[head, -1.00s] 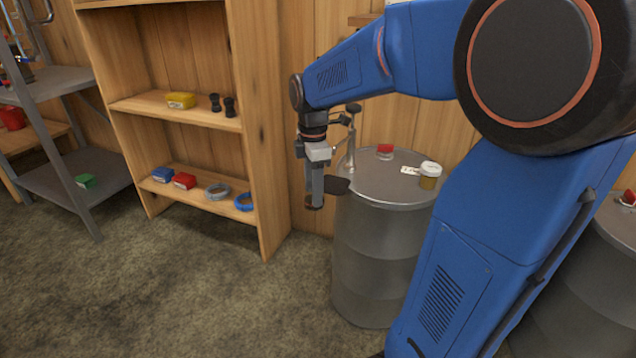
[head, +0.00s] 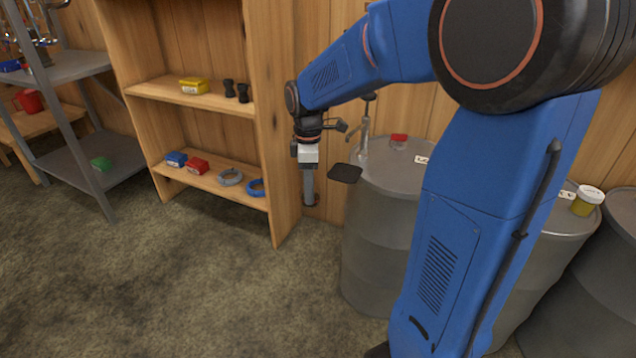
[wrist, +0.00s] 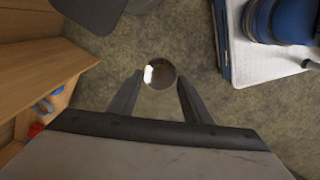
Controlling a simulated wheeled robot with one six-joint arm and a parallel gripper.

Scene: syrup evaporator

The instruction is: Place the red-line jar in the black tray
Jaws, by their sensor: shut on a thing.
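My gripper (head: 309,198) points down in front of the wooden shelf's right edge, left of a grey drum. It is shut on a small round glassy jar (wrist: 159,73), seen end-on between the fingertips in the wrist view. No red line can be made out on it. A flat black square piece, perhaps the black tray (head: 345,173), juts out at the drum's left, just right of my gripper and apart from it.
A grey drum (head: 375,235) carries a red-lidded jar (head: 398,141), a label and a metal stand. A white-lidded jar (head: 587,201) stands on another drum at right. The wooden shelf (head: 190,99) holds small boxes and rings. The floor (head: 190,290) in front is clear.

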